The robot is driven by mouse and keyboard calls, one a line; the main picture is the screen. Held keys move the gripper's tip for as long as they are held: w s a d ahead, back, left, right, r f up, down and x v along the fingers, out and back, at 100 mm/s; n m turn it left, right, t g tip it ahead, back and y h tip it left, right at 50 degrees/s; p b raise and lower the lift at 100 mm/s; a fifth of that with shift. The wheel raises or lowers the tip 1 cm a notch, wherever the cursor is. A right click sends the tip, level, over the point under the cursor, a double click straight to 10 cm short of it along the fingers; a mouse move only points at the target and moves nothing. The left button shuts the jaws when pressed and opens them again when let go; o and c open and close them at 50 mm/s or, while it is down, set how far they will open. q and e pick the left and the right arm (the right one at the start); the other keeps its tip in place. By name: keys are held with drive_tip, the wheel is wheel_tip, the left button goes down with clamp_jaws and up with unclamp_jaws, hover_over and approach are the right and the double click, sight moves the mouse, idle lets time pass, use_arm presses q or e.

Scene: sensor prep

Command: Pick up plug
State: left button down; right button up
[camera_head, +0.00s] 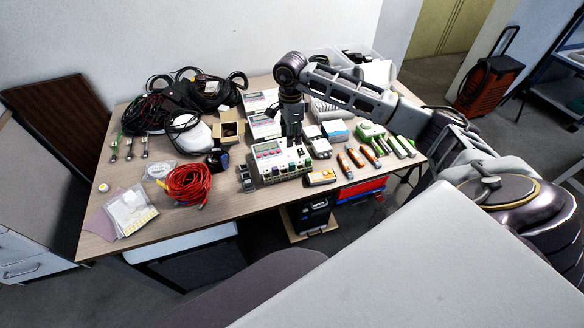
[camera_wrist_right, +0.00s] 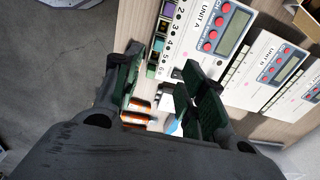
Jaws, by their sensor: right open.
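My right gripper (camera_head: 292,138) hangs down over the white unit A (camera_head: 268,163) at the table's middle. Small coloured plug-like blocks (camera_head: 280,172) line the unit's front edge. In the right wrist view the same row (camera_wrist_right: 160,40) runs beside the numbers on unit A (camera_wrist_right: 215,30). My right gripper (camera_wrist_right: 163,88) is open there, with no held object visible. A small dark piece (camera_wrist_right: 176,74) shows between the fingers near the unit's corner; I cannot tell whether it is a plug. My left gripper is not in view.
Two similar white units (camera_head: 262,101) stand behind. A cardboard box (camera_head: 228,127), red cable coil (camera_head: 188,184) and black cables (camera_head: 170,100) lie left.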

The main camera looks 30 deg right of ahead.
hover_over(292, 164)
wheel_tip(292, 164, down, 7)
drive_tip(key=shift+w+f+p, duration=0.15)
drive_tip(key=shift+p, duration=0.15)
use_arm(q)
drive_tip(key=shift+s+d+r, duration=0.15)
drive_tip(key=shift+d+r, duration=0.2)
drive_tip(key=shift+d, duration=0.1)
use_arm(e)
drive_tip(key=shift+f, duration=0.7)
drive_tip(key=shift+f+p, duration=0.3)
drive_tip(key=shift+f, duration=0.45)
wheel_tip(292, 164, down, 3)
drive_tip(key=shift+r+p, duration=0.15)
drive_tip(key=shift+p, duration=0.15)
drive_tip(key=shift+f, duration=0.5)
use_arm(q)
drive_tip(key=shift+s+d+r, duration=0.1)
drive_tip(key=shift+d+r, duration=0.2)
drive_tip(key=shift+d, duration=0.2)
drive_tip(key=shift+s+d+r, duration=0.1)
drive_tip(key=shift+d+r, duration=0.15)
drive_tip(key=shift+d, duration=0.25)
